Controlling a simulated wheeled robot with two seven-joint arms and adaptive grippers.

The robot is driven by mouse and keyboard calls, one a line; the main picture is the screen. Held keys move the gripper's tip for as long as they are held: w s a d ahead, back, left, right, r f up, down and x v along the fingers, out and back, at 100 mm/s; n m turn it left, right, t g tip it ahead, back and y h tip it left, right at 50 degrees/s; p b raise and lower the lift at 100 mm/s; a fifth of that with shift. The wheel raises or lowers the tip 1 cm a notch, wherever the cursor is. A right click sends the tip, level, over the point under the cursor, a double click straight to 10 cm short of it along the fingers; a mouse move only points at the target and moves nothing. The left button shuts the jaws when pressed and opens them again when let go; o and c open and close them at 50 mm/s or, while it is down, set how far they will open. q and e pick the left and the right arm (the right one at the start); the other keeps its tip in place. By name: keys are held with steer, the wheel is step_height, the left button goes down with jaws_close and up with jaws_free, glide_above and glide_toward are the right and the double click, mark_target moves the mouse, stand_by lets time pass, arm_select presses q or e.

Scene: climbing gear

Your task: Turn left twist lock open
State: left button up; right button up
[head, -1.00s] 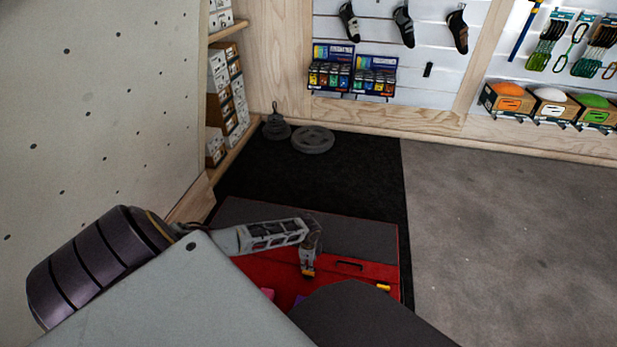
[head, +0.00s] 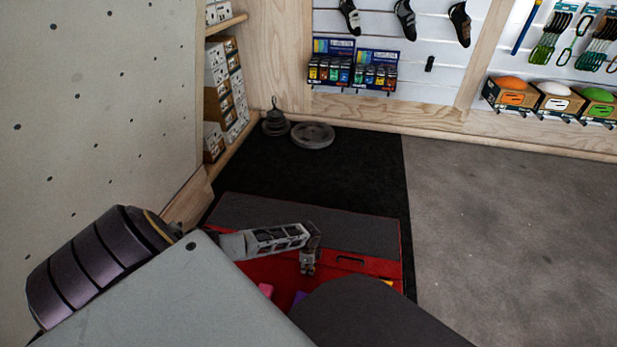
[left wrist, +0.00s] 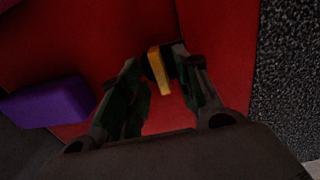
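The left twist lock (left wrist: 158,70) is a small yellow bar in the left wrist view, on a red surface. My left gripper (left wrist: 157,58) has its two dark fingers apart, with the yellow bar between their tips. The bar is close to the right finger, with a gap to the left finger; I cannot tell whether it touches. In the head view my left gripper (head: 308,263) points down over the red case (head: 345,262) and hides this lock. Another yellow lock (head: 387,282) shows at the right of the case. My right gripper is not in view.
A purple block (left wrist: 50,102) lies left of the gripper in the left wrist view. A pink block (head: 266,289) shows low in the head view. Weight plates (head: 312,136) lie on the black mat (head: 350,170) behind. Bare grey floor (head: 500,210) is at right.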

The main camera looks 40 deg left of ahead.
arm_select(q)
steer(key=shift+f, duration=0.45)
steer(key=shift+c, duration=0.3)
jaws_close()
